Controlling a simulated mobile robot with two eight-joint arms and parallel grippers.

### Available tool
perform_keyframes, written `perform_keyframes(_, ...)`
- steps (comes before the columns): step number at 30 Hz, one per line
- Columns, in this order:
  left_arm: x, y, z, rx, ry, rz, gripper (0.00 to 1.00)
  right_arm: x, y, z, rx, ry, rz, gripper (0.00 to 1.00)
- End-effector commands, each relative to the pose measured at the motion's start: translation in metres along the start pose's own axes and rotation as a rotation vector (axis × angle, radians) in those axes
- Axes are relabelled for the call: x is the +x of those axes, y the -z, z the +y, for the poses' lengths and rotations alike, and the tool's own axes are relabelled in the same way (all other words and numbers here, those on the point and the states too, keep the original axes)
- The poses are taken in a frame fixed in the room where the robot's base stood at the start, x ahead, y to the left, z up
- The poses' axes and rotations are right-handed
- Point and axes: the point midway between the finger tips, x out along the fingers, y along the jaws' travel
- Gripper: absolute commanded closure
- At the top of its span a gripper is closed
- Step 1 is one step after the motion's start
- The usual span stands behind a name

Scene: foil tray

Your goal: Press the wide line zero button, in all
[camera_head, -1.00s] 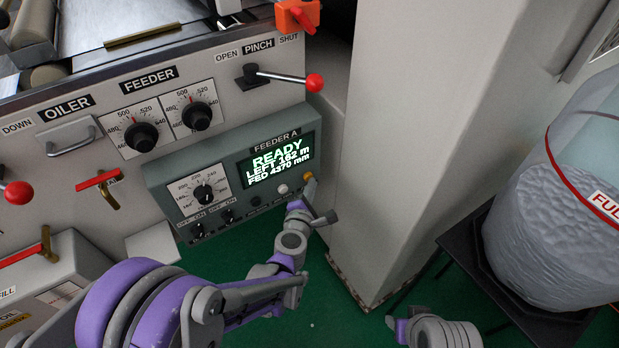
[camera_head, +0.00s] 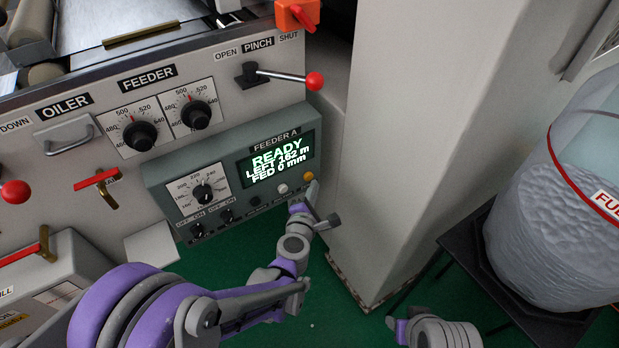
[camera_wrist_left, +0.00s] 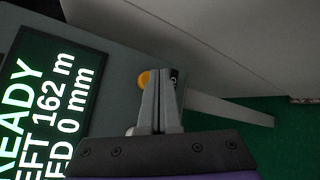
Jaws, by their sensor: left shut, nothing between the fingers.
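The grey FEEDER A panel (camera_head: 228,160) has a lit display (camera_head: 277,160) reading READY, LEFT 162 m, FED 0 mm. Below it sit an orange button (camera_head: 308,177), a white button (camera_head: 282,188) and a dark button (camera_head: 255,201); their labels are too small to read. My left gripper (camera_head: 313,187) is shut and empty at the panel's right end, close to the orange button. In the left wrist view its fingertips (camera_wrist_left: 162,76) lie just right of the orange button (camera_wrist_left: 143,80), partly covering it; contact cannot be told. The white button (camera_wrist_left: 130,131) is partly hidden behind the fingers.
A pale column (camera_head: 400,150) stands right of the panel. The pinch lever (camera_head: 285,76) with a red knob is above it. A clear drum (camera_head: 555,220) stands on a dark stand at right. Part of my right arm (camera_head: 435,332) shows at the bottom edge.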

Motion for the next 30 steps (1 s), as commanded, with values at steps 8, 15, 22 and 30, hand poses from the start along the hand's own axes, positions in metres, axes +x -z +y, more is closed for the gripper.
perform_keyframes(8,-0.001,-0.001,-0.001,0.0,0.0,0.0,1.0,0.0,0.0,0.0,0.0,0.0,0.0,0.5)
perform_keyframes(15,-0.011,-0.009,-0.009,0.0,0.001,-0.002,1.0,0.003,-0.001,0.0,0.0,0.0,-0.001,0.5)
perform_keyframes(22,-0.027,-0.02,-0.02,0.0,0.001,-0.001,1.0,0.005,-0.001,0.0,0.0,0.0,-0.001,0.5)
perform_keyframes(30,-0.036,-0.026,-0.026,0.0,0.0,0.0,1.0,0.006,-0.001,0.0,0.0,0.0,-0.001,0.5)
